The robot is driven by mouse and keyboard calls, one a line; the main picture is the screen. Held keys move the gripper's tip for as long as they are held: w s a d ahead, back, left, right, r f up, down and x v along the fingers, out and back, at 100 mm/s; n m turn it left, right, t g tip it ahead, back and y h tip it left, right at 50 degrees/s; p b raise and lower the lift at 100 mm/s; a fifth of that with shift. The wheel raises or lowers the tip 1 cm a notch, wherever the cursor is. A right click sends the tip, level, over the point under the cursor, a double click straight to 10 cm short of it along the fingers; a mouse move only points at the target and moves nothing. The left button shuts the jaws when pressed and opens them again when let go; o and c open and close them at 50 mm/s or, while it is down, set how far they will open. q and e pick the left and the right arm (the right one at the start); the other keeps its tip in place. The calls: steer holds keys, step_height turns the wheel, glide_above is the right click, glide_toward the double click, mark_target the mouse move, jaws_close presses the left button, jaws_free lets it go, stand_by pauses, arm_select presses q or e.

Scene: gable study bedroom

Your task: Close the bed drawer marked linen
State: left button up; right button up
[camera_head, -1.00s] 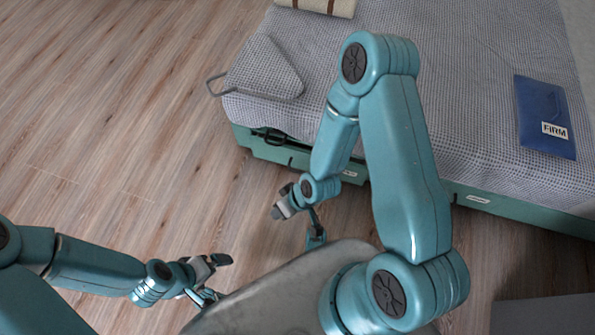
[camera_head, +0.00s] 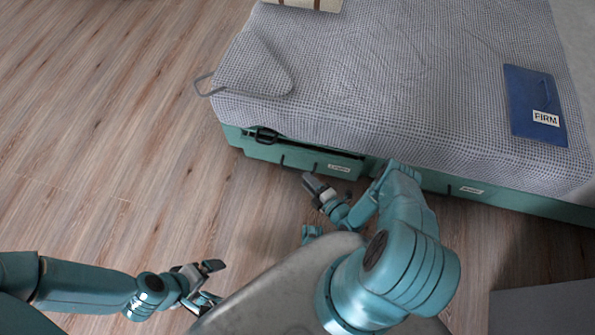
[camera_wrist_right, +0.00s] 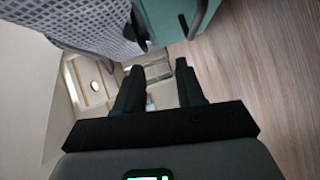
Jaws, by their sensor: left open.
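The teal bed front (camera_head: 440,183) has a left drawer (camera_head: 300,160) and a right section with its own label (camera_head: 471,190). The left drawer stands slightly out, with a dark gap along its top edge, a black catch or handle near its left end and a white label (camera_head: 339,167). Both labels are too small to read. My right gripper (camera_head: 312,190) is low in front of the left drawer, apart from it; its two fingers are apart and empty in the right wrist view (camera_wrist_right: 160,85). My left gripper (camera_head: 212,283) is open and empty over the floor, well short of the bed.
A grey checked cover (camera_head: 370,90) lies on the bed, with a wedge cushion (camera_head: 250,70) at its left corner and a blue folder-like item marked FIRM (camera_head: 535,105). Wooden floor (camera_head: 110,130) is clear to the left. A grey block (camera_head: 545,308) stands lower right.

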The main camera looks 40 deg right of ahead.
steer(key=s+f+m+h, duration=0.2)
steer(key=s+f, duration=0.3)
steer(key=s, duration=0.2)
steer(key=w+b, duration=0.1)
steer(key=w, duration=0.4)
steer(key=w+f+b, duration=0.1)
steer(key=w+b, duration=0.1)
steer(key=w, duration=0.3)
steer(key=w+d+f+b, duration=0.1)
steer(key=w+b, duration=0.1)
steer(key=w, duration=0.3)
steer(key=shift+w+r+b, duration=0.1)
steer(key=shift+w+b, duration=0.2)
steer(key=shift+w, duration=0.05)
jaws_close()
